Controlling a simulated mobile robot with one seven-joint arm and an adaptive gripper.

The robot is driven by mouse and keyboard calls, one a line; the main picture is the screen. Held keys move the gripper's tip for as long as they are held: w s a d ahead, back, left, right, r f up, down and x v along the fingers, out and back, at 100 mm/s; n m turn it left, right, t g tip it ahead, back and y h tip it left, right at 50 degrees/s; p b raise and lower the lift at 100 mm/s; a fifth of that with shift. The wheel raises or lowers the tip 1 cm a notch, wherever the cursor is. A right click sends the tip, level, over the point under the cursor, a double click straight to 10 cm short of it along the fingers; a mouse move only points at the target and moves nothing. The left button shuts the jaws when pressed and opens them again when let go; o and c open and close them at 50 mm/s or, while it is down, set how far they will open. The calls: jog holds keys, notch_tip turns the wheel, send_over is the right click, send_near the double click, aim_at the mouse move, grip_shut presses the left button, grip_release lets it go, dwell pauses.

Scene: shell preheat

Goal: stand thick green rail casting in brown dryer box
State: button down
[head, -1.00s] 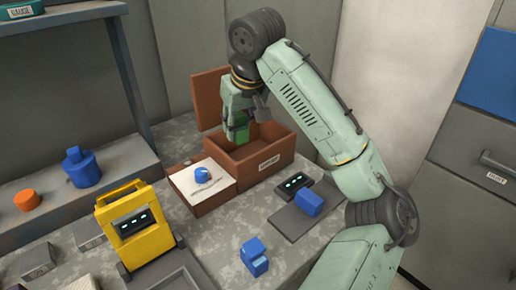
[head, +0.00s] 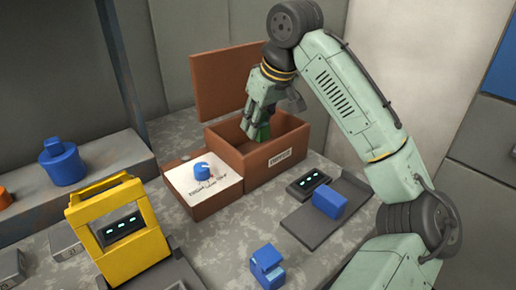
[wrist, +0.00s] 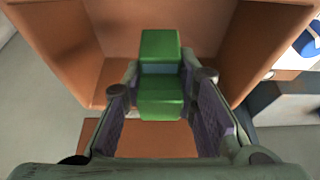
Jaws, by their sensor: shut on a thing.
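The brown dryer box (head: 277,164) stands on the bench with its lid (head: 229,84) up at the back and a label on its front. My gripper (head: 262,112) reaches down into the box opening. It is shut on the green rail casting (head: 262,132), which is partly hidden by the fingers and the box wall in the head view. In the wrist view the casting (wrist: 160,75) sits between the two fingers (wrist: 161,112), with the brown box walls (wrist: 75,50) around it. I cannot tell whether the casting touches the box floor.
A tray with white paper (head: 207,184) and a blue knob-like piece (head: 202,169) adjoins the box's left side. A yellow device (head: 120,232) stands front left. A blue block (head: 329,201) lies on a dark grey plate (head: 305,222) at right; another blue part (head: 267,266) is in front.

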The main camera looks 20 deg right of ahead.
jog(key=shift+f, duration=2.75)
jog(key=shift+f, duration=0.2)
jog(key=c, duration=1.3)
grip_release()
jog(key=v, duration=1.2)
jog(key=shift+r, duration=0.2)
